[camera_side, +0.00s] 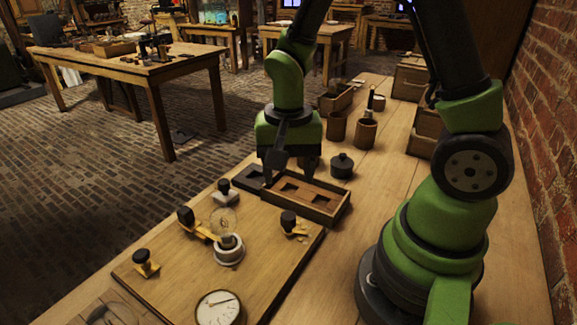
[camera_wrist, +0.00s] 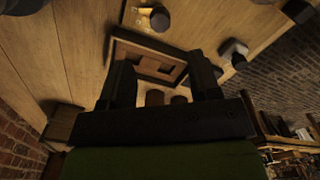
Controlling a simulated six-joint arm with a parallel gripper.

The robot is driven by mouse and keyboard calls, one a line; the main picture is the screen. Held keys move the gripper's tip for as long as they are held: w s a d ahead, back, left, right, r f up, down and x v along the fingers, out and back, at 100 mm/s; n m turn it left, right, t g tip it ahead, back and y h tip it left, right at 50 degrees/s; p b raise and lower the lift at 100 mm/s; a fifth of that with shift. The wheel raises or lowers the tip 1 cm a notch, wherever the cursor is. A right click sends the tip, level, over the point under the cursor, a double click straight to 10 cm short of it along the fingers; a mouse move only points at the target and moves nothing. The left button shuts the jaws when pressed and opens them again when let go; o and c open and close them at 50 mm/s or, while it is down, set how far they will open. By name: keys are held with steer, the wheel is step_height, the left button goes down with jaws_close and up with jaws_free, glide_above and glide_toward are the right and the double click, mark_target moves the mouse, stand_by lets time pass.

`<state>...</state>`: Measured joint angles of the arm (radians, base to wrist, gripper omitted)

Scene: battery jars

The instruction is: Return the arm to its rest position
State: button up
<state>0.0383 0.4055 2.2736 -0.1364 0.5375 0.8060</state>
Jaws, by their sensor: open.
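My green arm holds its gripper (camera_side: 290,168) downward above the far end of a shallow wooden tray (camera_side: 345,208). In the wrist view the two dark fingers of the gripper (camera_wrist: 163,72) stand wide apart with nothing between them. The tray's rim also shows there (camera_wrist: 122,50), beyond the fingers. The tray has a brown insert with dark recesses. A dark lidded pot (camera_side: 342,166) stands just right of the gripper, apart from it.
A wooden board (camera_side: 175,255) holds a glass bulb (camera_side: 224,222), several dark-knobbed fittings and a round dial gauge (camera_side: 218,310). Two brown jars (camera_side: 337,127) (camera_side: 365,134) and wooden boxes (camera_side: 409,80) stand farther back. A brick wall (camera_side: 552,120) bounds the right side.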

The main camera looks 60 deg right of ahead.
steer(key=shift+r, duration=0.2)
steer(key=shift+r, duration=0.1)
steer(key=s+a+r+n+t+y, duration=0.1)
steer(key=s+a+r+n+t, duration=0.1)
steer(key=r, duration=0.6)
steer(key=s+a+r+n+t+y, duration=0.1)
steer(key=s+r+n+t, duration=0.4)
steer(key=s+r, duration=0.2)
steer(key=shift+s+a+r, duration=0.15)
steer(key=shift+a+r, duration=0.2)
steer(key=shift+r, duration=0.35)
steer(key=shift+c, duration=0.4)
stand_by(0.4)
